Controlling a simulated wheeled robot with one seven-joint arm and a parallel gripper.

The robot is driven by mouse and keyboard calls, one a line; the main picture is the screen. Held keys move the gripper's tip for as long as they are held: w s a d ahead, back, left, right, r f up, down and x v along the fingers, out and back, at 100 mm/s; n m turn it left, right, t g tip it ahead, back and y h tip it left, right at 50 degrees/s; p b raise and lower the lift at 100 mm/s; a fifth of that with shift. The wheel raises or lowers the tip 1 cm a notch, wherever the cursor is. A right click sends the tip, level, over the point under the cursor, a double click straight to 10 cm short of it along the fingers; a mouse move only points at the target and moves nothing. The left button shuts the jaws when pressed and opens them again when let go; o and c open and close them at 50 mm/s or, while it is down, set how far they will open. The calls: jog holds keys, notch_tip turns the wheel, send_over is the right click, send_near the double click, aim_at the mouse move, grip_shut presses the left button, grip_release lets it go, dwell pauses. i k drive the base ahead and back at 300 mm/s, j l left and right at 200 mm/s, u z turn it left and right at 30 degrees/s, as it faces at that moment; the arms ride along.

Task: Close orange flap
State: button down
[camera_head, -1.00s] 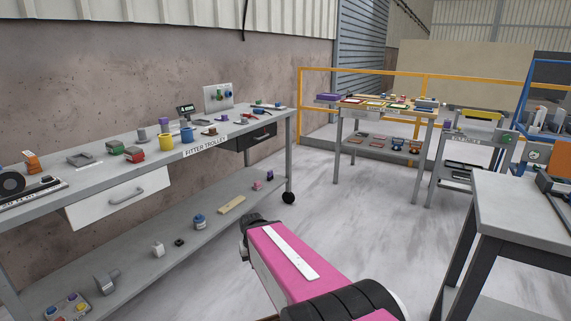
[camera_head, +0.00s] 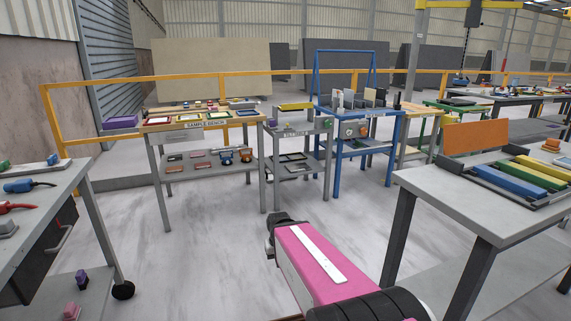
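An orange flap (camera_head: 476,137) stands upright, open, at the back left of a dark grey tray-like box (camera_head: 474,178) on the grey bench at right. Blue, green and yellow bars lie side by side in the box in front of the flap. My pink arm link with a white strip shows at the bottom middle, with a dark joint at its far end, left of and well short of the bench. My gripper's fingers do not show.
The grey bench (camera_head: 443,205) stands close at right. A trolley with tools (camera_head: 40,205) is at the left edge. A sample bench (camera_head: 160,150) and a blue rack (camera_head: 384,138) stand behind, before a yellow railing (camera_head: 285,73). Pale floor is clear between them.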

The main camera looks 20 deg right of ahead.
aim_at(466, 137)
jog(key=i+j+z, duration=0.1)
jog(key=i+z, duration=0.2)
jog(key=z, duration=0.2)
jog(key=i+j+z, duration=0.25)
jog(key=z, duration=0.25)
jog(key=i+j+z, duration=0.2)
jog(key=z, duration=0.25)
jog(key=i+j+z, duration=0.15)
jog(key=j+z, duration=0.35)
jog(key=i+j+z, duration=0.2)
jog(key=j+z, duration=0.7)
jog(key=j, duration=0.2)
jog(key=j+z, duration=0.45)
jog(key=j, duration=0.15)
jog(key=i, duration=0.05)
